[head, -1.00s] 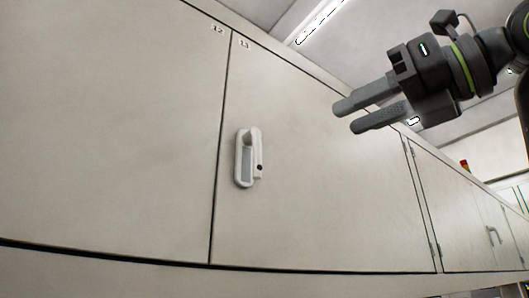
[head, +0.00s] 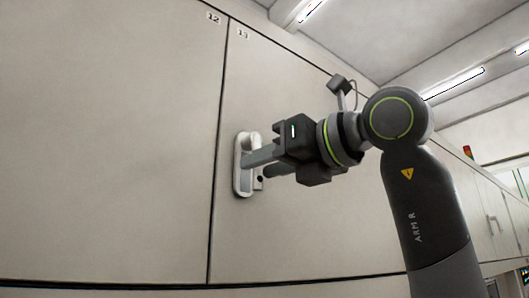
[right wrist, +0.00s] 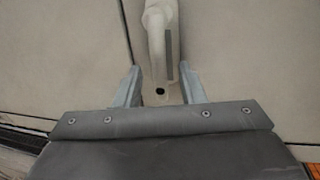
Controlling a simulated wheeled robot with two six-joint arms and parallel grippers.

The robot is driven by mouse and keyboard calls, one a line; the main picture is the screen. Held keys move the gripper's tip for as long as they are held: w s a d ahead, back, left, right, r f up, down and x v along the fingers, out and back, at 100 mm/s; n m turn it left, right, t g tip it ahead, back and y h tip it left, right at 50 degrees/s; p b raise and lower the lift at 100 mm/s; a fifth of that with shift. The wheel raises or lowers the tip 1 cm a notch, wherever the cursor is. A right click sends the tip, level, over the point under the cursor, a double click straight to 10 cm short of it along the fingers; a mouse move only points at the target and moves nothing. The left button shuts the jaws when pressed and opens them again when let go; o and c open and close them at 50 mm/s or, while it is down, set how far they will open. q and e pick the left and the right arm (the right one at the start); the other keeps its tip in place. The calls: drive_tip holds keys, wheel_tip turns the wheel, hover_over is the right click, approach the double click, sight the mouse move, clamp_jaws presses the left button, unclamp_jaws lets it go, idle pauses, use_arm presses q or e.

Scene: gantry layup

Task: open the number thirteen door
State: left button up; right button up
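The number thirteen door (head: 285,85) is a pale flat panel in the head view, marked 13 at its top left corner, and it looks closed. Its white handle (head: 241,184) is near the left edge, with a small dark keyhole beside it. My right gripper (head: 257,167) is at the handle, with its fingers reaching to it from the right. In the right wrist view the handle (right wrist: 160,40) lies between the two open fingers (right wrist: 162,85), with visible gaps on both sides. My left gripper is not in view.
The number twelve door (head: 110,140) is flush to the left, with a thin dark seam between. More cabinet doors with a handle (head: 491,224) run off to the right, partly behind my right arm. Ceiling lights (head: 453,84) are above.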

drive_tip(key=shift+w+a, duration=0.25)
drive_tip(key=shift+c, duration=0.5)
clamp_jaws()
drive_tip(key=shift+s, duration=0.15)
